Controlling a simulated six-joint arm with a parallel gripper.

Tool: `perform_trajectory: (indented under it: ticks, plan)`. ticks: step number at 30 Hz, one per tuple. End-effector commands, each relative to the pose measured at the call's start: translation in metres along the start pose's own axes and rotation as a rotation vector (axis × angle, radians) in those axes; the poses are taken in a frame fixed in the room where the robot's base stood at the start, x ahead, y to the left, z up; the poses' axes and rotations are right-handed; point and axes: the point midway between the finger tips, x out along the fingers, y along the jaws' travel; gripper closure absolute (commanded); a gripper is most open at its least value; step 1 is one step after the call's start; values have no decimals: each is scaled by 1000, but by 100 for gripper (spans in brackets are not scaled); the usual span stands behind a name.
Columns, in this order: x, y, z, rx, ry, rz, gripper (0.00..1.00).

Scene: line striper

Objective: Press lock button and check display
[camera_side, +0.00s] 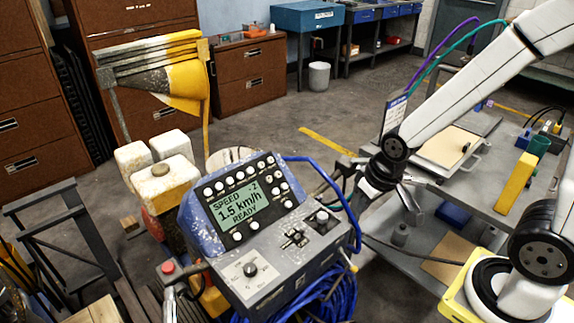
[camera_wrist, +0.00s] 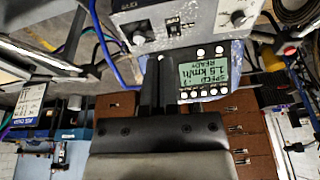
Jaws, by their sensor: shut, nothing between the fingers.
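The blue-framed control panel (camera_side: 228,188) sits on a grey control box (camera_side: 262,275) in the side view. Its green display (camera_side: 240,207) reads "SPEED -2", "1.5 km/h" and "READY". White round buttons (camera_side: 229,180) run above the display and to its right, with two more below; I cannot tell which is the lock button. The display shows inverted in the wrist view (camera_wrist: 204,76). My gripper (camera_side: 347,198) is right of the panel, apart from its buttons. In the wrist view its dark fingers (camera_wrist: 157,62) are together and empty, beside the display and partly hiding the panel.
A blue cable (camera_side: 357,215) loops beside the box near my gripper. A grey worktable (camera_side: 480,190) stands right; white canisters (camera_side: 133,160) stand left.

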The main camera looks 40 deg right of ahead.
Motion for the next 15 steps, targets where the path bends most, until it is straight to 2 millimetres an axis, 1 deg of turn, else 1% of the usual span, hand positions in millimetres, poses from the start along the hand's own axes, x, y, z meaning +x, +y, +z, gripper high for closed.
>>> perform_trajectory:
  ticks: [8,15]
  plan:
    - [24,1,-26,251,89,-15,100]
    - [51,4,-54,530,190,-57,100]
